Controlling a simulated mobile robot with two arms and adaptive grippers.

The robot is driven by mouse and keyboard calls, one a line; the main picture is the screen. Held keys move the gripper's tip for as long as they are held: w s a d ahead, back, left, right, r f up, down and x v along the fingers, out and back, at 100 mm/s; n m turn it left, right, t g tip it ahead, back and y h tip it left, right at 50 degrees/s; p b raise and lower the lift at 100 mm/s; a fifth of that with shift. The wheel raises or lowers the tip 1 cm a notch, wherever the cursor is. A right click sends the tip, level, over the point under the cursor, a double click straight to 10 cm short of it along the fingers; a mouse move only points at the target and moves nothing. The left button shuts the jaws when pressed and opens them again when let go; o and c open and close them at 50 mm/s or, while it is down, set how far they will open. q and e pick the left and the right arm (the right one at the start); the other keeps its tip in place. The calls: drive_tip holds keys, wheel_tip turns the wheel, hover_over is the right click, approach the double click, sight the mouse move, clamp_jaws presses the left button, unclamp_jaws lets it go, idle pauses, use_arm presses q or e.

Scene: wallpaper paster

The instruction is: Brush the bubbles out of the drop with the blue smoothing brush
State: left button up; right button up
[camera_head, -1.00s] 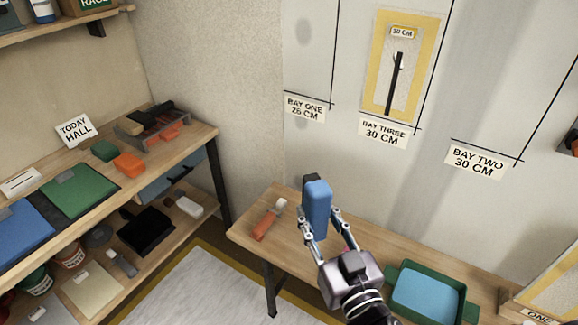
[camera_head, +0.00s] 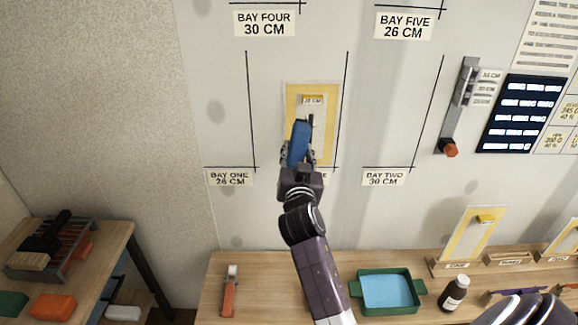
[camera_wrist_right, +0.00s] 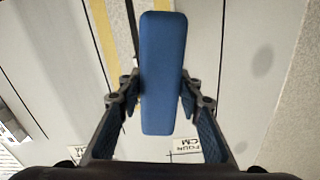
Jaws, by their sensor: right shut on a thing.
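The drop (camera_head: 325,105) is a yellow-bordered strip on the wall in the middle bay, between bay one and bay two. My right gripper (camera_head: 299,157) is shut on the blue smoothing brush (camera_head: 297,140) and holds it upright in front of the drop's lower left part. In the right wrist view the brush (camera_wrist_right: 163,60) stands between the two fingers (camera_wrist_right: 160,90), with a yellow band (camera_wrist_right: 101,30) of the drop behind it. I cannot tell whether the brush touches the drop. The brush and arm hide part of the drop, and I cannot make out bubbles. My left gripper is not in view.
Below the wall, a wooden bench (camera_head: 260,275) holds an orange-handled tool (camera_head: 230,292), a green tray (camera_head: 364,308) with blue inside, and a dark bottle (camera_head: 454,292). A lever (camera_head: 463,95) with an orange knob is mounted right of bay two.

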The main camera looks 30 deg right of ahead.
drive_tip(key=shift+d+r, duration=0.15)
drive_tip(key=shift+s+d, duration=0.2)
drive_tip(key=shift+d, duration=0.15)
drive_tip(key=shift+w+d, duration=0.1)
drive_tip(key=shift+w, duration=0.55)
drive_tip(key=b+x, duration=0.1)
drive_tip(key=x, duration=0.3)
drive_tip(key=shift+s, duration=0.1)
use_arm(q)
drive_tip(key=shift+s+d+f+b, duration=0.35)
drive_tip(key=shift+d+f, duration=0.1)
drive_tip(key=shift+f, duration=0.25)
use_arm(e)
drive_tip(key=shift+w+d, duration=0.35)
drive_tip(key=shift+w, duration=0.25)
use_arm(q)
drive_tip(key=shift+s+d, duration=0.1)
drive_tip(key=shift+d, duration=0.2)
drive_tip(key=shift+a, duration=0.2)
use_arm(e)
drive_tip(key=shift+w+d, duration=0.25)
drive_tip(key=shift+w, duration=0.15)
drive_tip(key=shift+x, duration=0.75)
